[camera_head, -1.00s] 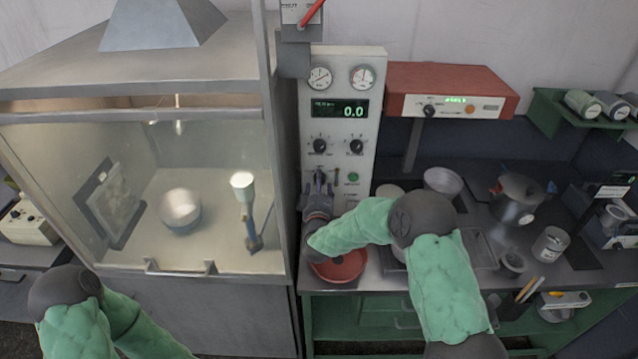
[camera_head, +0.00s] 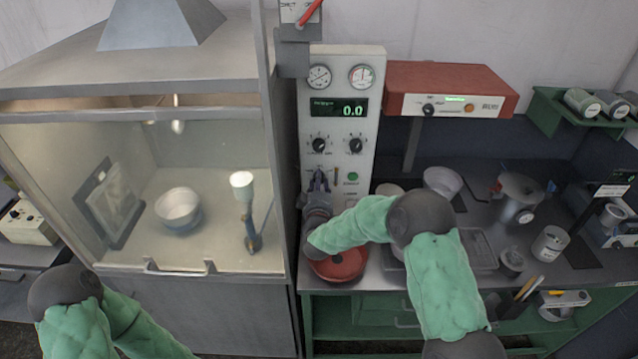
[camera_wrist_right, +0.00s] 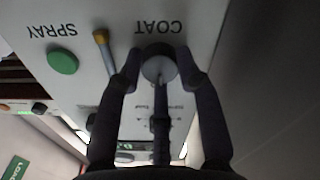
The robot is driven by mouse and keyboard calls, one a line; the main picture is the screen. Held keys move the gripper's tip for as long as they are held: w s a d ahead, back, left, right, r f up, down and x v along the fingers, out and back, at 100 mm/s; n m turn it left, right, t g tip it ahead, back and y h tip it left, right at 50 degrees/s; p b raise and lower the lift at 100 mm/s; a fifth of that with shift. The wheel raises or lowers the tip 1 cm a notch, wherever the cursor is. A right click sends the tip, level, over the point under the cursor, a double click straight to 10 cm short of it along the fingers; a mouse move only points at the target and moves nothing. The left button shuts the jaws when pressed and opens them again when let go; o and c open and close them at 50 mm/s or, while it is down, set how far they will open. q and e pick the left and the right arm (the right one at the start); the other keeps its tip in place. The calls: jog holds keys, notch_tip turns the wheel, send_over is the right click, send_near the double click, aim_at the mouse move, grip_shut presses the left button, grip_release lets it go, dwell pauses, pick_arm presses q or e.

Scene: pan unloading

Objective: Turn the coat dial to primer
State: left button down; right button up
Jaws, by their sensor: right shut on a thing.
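The coat dial (camera_wrist_right: 159,66) is a round grey knob under the label COAT, which appears upside down in the right wrist view. In the head view my right gripper (camera_head: 319,184) is at the lower left of the tall pale control panel (camera_head: 343,110) and hides the dial there. The dial's setting and the primer mark cannot be read. My left arm shows at the lower left of the head view, but its gripper is out of sight.
A green SPRAY button (camera_wrist_right: 62,61) and a brass-tipped lever (camera_wrist_right: 101,38) are close beside the dial. A red pan (camera_head: 340,266) is below my right forearm. A glass-fronted booth (camera_head: 150,270) stands left of the panel. The cluttered dark bench lies to the right.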

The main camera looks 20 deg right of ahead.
jog(key=shift+a+r, duration=0.1)
jog(key=shift+r, duration=0.1)
jog(key=n+p, duration=0.1)
jog(key=n, duration=1)
jog(key=shift+a+n, duration=0.1)
jog(key=shift+n, duration=0.2)
dwell(0.3)
